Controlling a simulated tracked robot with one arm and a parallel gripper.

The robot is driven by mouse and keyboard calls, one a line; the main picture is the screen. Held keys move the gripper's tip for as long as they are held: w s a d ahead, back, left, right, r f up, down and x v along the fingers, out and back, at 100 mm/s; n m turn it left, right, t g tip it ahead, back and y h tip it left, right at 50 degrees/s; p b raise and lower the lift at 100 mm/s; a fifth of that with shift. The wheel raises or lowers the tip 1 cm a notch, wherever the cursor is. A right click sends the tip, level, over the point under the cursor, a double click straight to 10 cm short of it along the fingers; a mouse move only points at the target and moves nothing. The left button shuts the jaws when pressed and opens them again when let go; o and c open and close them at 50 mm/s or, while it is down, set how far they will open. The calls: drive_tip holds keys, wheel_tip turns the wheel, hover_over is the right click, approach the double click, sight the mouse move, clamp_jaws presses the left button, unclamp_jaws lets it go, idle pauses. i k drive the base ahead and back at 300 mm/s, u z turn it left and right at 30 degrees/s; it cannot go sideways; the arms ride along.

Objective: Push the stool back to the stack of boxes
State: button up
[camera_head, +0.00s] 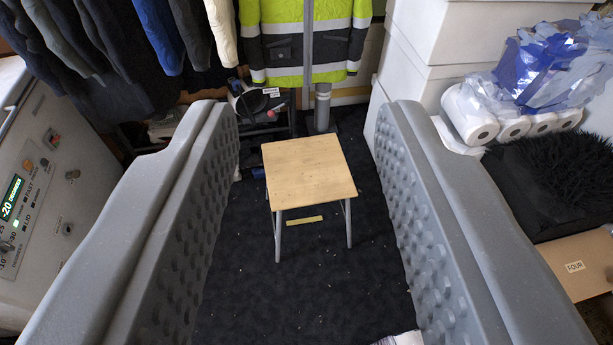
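The stool (308,171) has a square light wood seat and thin grey metal legs. It stands upright on the dark carpet, in the middle of the view. My gripper (306,112) shows as two wide grey fingers with bumpy inner pads, one on each side of the picture. The fingers are far apart and hold nothing. The stool appears in the gap between them, ahead and below, and no contact shows. White stacked boxes (431,40) stand at the upper right, behind the right finger, which hides their lower part.
A hi-vis jacket (306,40) and dark clothes hang at the back. A grey control panel (45,190) stands left. Paper rolls (512,125), a black furry item (560,180) and a cardboard box (580,262) are at right. Dark carpet (310,290) is mostly clear around the stool.

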sight(312, 170)
drive_tip(key=z, duration=0.15)
drive_tip(key=k, duration=0.4)
drive_tip(key=u, duration=0.75)
drive_tip(key=i, duration=2.45)
drive_tip(key=z, duration=0.85)
drive_tip(key=k, duration=0.75)
drive_tip(key=z, duration=0.25)
